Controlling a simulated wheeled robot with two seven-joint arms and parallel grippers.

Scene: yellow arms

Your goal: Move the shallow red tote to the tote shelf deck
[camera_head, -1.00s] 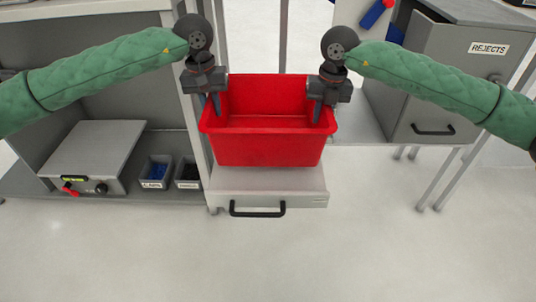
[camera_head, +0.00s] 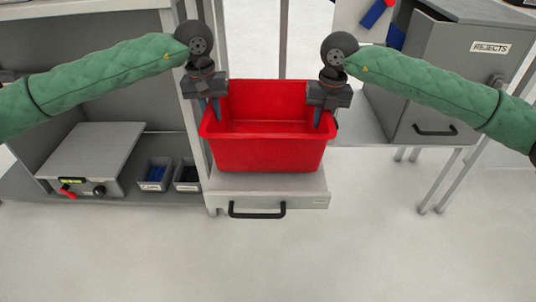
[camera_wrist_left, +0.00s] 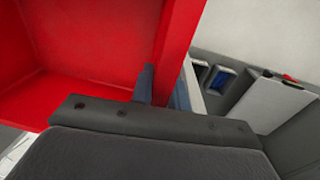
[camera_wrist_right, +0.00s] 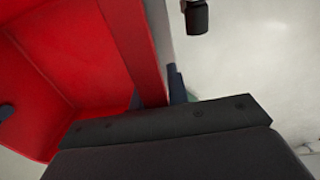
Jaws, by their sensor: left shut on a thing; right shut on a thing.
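The shallow red tote (camera_head: 268,155) is upright and looks empty in the head view. It is over a grey surface (camera_head: 268,182) with a black-handled front; I cannot tell whether it touches it. My left gripper (camera_head: 214,108) is shut on the tote's left wall. My right gripper (camera_head: 319,114) is shut on its right wall. In the left wrist view the red wall (camera_wrist_left: 178,50) runs between the fingers, and in the right wrist view the opposite wall (camera_wrist_right: 135,50) does too. The tote's underside is hidden.
A grey cabinet labelled REJECTS (camera_head: 440,85) stands at the right. The floor in front is clear.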

